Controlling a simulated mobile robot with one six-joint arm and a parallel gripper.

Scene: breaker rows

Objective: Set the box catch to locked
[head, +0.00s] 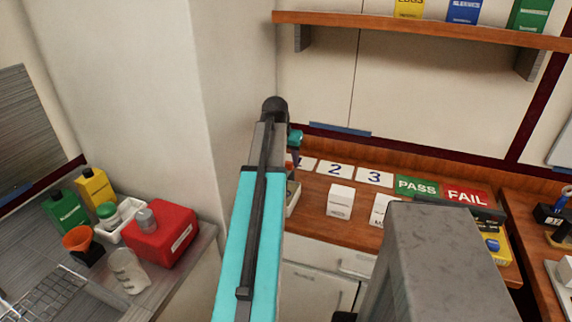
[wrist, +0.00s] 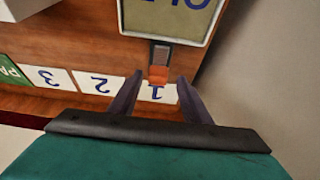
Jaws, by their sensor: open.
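In the wrist view, a small catch (wrist: 160,56) with a grey body and an orange end sits at the edge of a pale-faced box (wrist: 168,30) bearing blue lettering, partly cut off by the frame. My gripper (wrist: 160,77) is open, its two dark fingers apart, with the catch's orange end between or just beyond their tips in the picture. I see no contact. Whether the catch is locked I cannot tell. In the head view my arm hides most of the box; only a pale edge (head: 293,197) shows beside it.
Number cards lie behind on the wooden counter, including card 2 (head: 335,170) and card 3 (head: 374,177). The PASS sign (head: 417,187) and FAIL sign (head: 466,197) lie right of them. A white box (head: 340,201) stands nearby. A wall shelf (head: 430,31) hangs above.

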